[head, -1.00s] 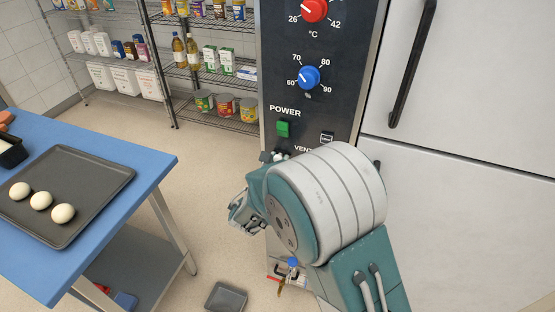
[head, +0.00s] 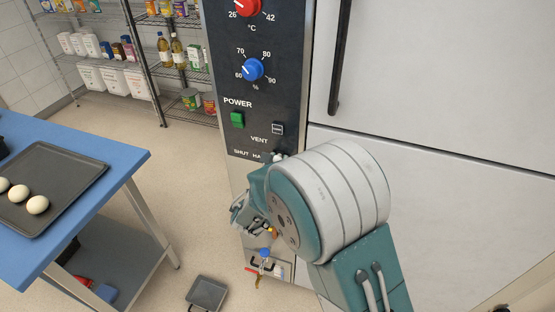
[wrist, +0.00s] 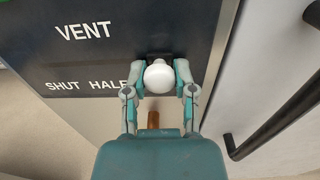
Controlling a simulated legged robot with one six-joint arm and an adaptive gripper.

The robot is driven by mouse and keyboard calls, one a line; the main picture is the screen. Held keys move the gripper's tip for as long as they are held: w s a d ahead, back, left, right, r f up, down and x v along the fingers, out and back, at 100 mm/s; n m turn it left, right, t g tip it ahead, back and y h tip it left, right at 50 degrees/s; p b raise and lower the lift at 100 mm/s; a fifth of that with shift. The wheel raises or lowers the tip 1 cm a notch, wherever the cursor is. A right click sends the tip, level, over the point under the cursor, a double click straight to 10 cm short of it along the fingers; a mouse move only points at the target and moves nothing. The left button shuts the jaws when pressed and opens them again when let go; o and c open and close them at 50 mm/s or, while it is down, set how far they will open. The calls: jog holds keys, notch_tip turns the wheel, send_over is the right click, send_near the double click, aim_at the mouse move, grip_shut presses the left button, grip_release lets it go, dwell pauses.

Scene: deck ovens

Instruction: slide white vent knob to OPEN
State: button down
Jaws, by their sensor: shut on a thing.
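The white vent knob (wrist: 158,75) is round and sits between the two fingertips of my gripper (wrist: 160,68), which is shut on it. The knob is on the dark control panel (wrist: 85,35), right of the SHUT and HALF labels (wrist: 88,85) and lower right of the VENT label (wrist: 83,31). A dark slot piece shows just behind the knob. No OPEN label is visible; the gripper covers that part of the panel. In the head view my wrist hides most of the gripper and the knob; the VENT label (head: 259,139) and part of the lower labels show.
A green power button (head: 237,120) and a blue dial (head: 253,69) are above. A black door handle (wrist: 282,112) stands out close to the right of my gripper. A blue table (head: 125,160) with a tray is at left.

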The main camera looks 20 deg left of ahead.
jog(key=shift+a+h, duration=0.3)
jog(key=shift+a, duration=0.05)
jog(key=c, duration=0.9)
grip_release()
jog(key=shift+d+f, duration=0.1)
jog(key=o, duration=0.5)
jog(key=shift+d, duration=0.8)
jog(key=shift+a, duration=0.65)
jog(key=shift+s+a, duration=0.15)
jog(key=s, duration=1.1)
jog(key=shift+s+a, duration=0.3)
